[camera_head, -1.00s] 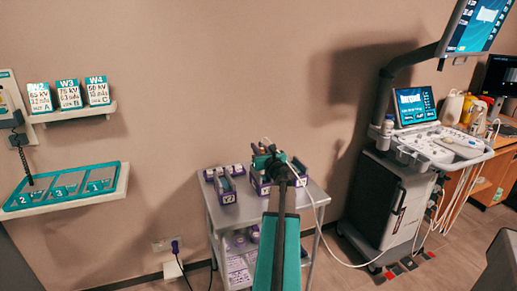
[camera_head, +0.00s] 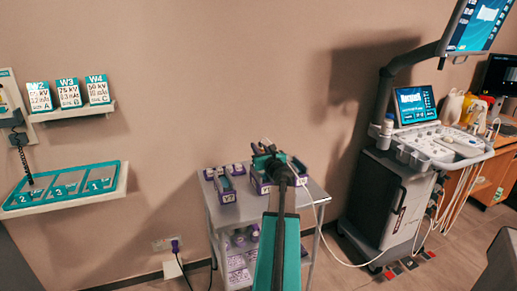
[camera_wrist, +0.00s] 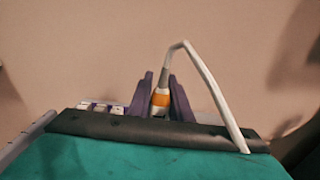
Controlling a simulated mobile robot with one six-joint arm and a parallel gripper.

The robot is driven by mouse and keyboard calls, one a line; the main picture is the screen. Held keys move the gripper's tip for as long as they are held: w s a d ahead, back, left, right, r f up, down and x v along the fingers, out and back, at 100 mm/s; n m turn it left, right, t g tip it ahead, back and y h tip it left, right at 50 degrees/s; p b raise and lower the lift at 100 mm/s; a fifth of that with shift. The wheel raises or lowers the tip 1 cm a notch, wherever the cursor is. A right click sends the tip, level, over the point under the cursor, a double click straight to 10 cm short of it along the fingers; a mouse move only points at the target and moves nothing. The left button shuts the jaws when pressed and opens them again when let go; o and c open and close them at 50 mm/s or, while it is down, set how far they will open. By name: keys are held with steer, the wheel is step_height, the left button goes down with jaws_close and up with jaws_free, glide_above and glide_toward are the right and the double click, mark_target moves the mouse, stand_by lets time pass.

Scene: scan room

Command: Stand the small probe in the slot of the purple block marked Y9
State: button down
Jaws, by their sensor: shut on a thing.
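My gripper (camera_head: 268,157) is over the back right of the grey cart. In the wrist view its two fingers (camera_wrist: 163,97) are shut on the small probe (camera_wrist: 160,97), which has an orange band and a grey neck. A white cable (camera_wrist: 205,75) bends over from the probe's top. A purple block (camera_head: 262,188) is just below my gripper, partly hidden by it and my arm. Another purple block (camera_head: 228,197) stands to its left. The labels are too small to read surely. Whether the probe's lower end is in a slot is hidden.
The grey cart (camera_head: 226,216) has small purple-and-white items at its back left and more on lower shelves. The cable runs right to the ultrasound machine (camera_head: 385,205). A teal-framed shelf (camera_head: 65,190) and cards (camera_head: 68,93) are on the left wall.

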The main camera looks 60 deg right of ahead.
steer(key=shift+f, duration=0.15)
stand_by(0.3)
steer(key=c, duration=1.5)
jaws_free()
steer(key=shift+c, duration=0.2)
steer(key=shift+s+a, duration=0.1)
steer(key=shift+s, duration=0.05)
steer(key=p+v, duration=0.1)
steer(key=v, duration=1)
steer(key=shift+p+v, duration=1.25)
steer(key=shift+p, duration=2.35)
steer(key=shift+s, duration=0.1)
